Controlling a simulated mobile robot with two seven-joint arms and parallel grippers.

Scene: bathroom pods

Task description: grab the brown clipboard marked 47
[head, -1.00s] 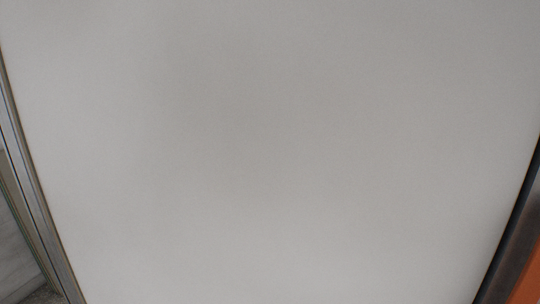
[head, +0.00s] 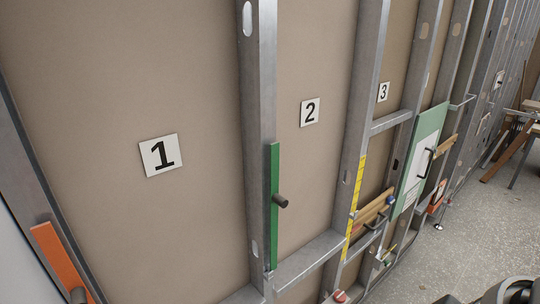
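I see no brown clipboard marked 47 in the head view. The white number cards that show read 1 (head: 160,155), 2 (head: 310,112) and 3 (head: 383,92), fixed on brown wall panels between metal studs. Neither gripper can be made out. A dark rounded shape is cut off at the bottom right corner, and I cannot tell what it is.
A green-and-white board (head: 420,155) with a handle stands farther along. Speckled floor (head: 440,255) lies open at right, with wooden trestles (head: 515,145) beyond.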

